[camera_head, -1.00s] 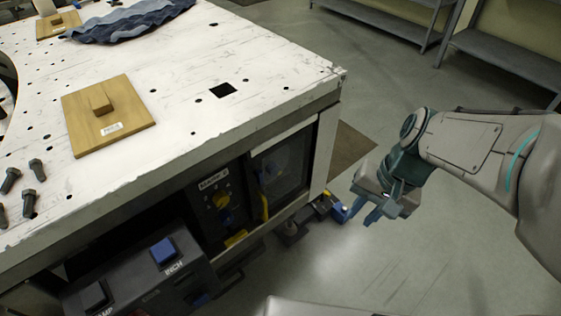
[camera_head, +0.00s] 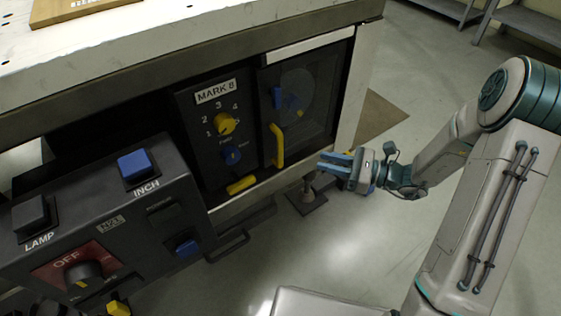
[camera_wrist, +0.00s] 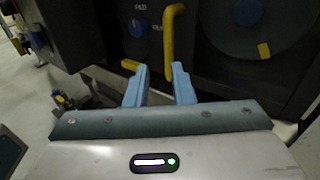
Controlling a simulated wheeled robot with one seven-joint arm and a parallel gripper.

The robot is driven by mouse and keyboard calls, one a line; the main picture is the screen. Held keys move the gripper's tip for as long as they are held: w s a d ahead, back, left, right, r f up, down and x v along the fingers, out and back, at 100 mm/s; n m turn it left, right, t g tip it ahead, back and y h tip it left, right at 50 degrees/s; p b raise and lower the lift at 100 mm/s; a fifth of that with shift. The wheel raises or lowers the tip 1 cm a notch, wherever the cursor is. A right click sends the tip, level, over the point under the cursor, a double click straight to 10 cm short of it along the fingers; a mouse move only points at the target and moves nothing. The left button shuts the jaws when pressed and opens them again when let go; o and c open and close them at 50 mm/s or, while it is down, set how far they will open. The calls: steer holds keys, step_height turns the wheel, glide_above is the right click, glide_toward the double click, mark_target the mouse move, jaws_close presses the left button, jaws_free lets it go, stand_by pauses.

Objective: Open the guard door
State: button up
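The guard door (camera_head: 318,95) is a dark, see-through panel at the right end of the machine front, and it looks shut. Its yellow upright handle (camera_head: 277,146) is on the door's left side. A round disc shows behind the panel. In the wrist view the handle (camera_wrist: 170,48) stands ahead of my gripper, just above the gap between the fingers. My gripper (camera_head: 331,162) has blue fingers that are apart, with nothing between them. It is right of the handle and not touching it. The fingers also show in the wrist view (camera_wrist: 160,84).
Left of the door is the MARK 8 panel with a yellow knob (camera_head: 223,123) and a blue knob (camera_head: 231,155). A control box with an INCH button (camera_head: 135,166) juts out at lower left. The white table top (camera_head: 180,40) overhangs above. Open floor (camera_head: 330,245) lies in front.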

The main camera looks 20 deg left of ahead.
mark_target(280, 163)
steer(key=shift+m+t, duration=0.5)
steer(key=shift+w+a+f+b, duration=0.2)
steer(key=shift+w+a+b, duration=0.4)
steer(key=shift+a, duration=1.65)
steer(key=shift+w+a+f+b, duration=0.25)
steer(key=shift+a+b, duration=0.65)
steer(key=shift+a, duration=1.4)
steer(key=shift+w+a+f+b, duration=0.2)
steer(key=shift+w+a+b, duration=0.4)
steer(key=shift+a, duration=1.65)
steer(key=shift+s, duration=0.15)
jaws_close()
